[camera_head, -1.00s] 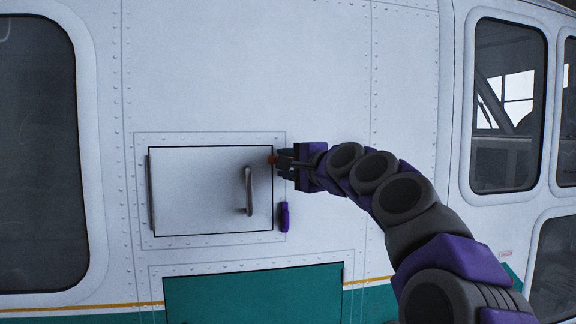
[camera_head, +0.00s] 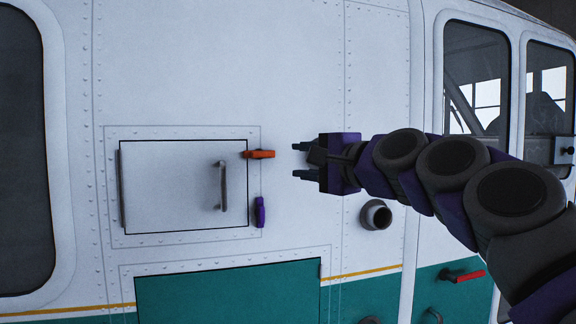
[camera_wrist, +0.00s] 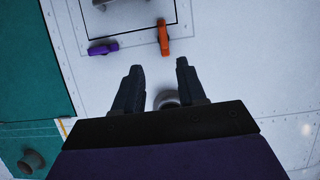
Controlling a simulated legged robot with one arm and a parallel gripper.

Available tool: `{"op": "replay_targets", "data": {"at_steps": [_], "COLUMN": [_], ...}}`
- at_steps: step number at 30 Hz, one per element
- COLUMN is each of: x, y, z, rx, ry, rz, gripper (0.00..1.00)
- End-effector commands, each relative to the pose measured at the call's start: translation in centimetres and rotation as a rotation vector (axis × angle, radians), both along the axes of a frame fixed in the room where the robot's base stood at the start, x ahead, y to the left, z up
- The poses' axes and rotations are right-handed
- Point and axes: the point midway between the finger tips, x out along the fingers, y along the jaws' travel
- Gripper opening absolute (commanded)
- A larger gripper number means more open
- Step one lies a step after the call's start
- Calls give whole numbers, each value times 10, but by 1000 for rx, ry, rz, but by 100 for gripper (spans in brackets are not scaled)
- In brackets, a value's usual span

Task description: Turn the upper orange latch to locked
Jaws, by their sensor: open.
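The upper orange latch (camera_head: 258,154) lies horizontally across the upper right edge of the white hatch door (camera_head: 180,185). It also shows in the wrist view (camera_wrist: 163,38), beyond my fingertips and apart from them. The lower purple latch (camera_head: 260,212) stands upright beside the door's lower right edge, and shows in the wrist view (camera_wrist: 103,49) to the left of the orange one. My gripper (camera_head: 298,160) is open and empty, to the right of the orange latch with a gap between. Both its fingers (camera_wrist: 158,75) show in the wrist view.
A grey handle (camera_head: 223,187) stands out from the door, left of the latches. A round grey pipe fitting (camera_head: 376,214) sits below my arm. A teal panel (camera_head: 230,292) lies below the hatch. A red handle (camera_head: 468,276) is at the lower right. The wall above the hatch is clear.

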Motion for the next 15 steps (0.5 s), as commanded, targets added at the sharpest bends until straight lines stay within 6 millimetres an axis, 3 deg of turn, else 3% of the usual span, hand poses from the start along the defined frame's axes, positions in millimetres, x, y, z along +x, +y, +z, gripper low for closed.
{"op": "replay_targets", "data": {"at_steps": [6, 15], "x": [-19, -25], "y": [-17, -21], "z": [-1, 0], "rx": [1, -1], "ry": [1, 1], "rz": [-2, -1], "gripper": [40, 40]}}
